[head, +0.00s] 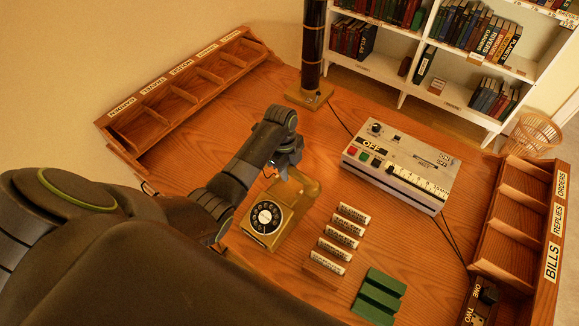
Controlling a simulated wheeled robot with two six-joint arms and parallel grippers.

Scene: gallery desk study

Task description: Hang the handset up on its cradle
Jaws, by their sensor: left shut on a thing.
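A brass-coloured desk telephone (252,239) with a black rotary dial (266,217) sits on the wooden desk. Its body runs back toward the upper right, to a brass part (305,187) under my left gripper; I cannot clearly make out the cradle's shape. My left gripper (285,170) is above this far end of the telephone, shut on what seems to be the handset. The handset is mostly hidden by the gripper and arm, and I cannot tell whether it touches the telephone. My right gripper is not in view.
A grey machine (402,163) with buttons stands right of the telephone. Several labelled rolls (338,234) and a green ridged block (378,297) lie in front. Pigeonhole racks line the left (183,84) and right (515,225). A dark column (313,45) stands behind.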

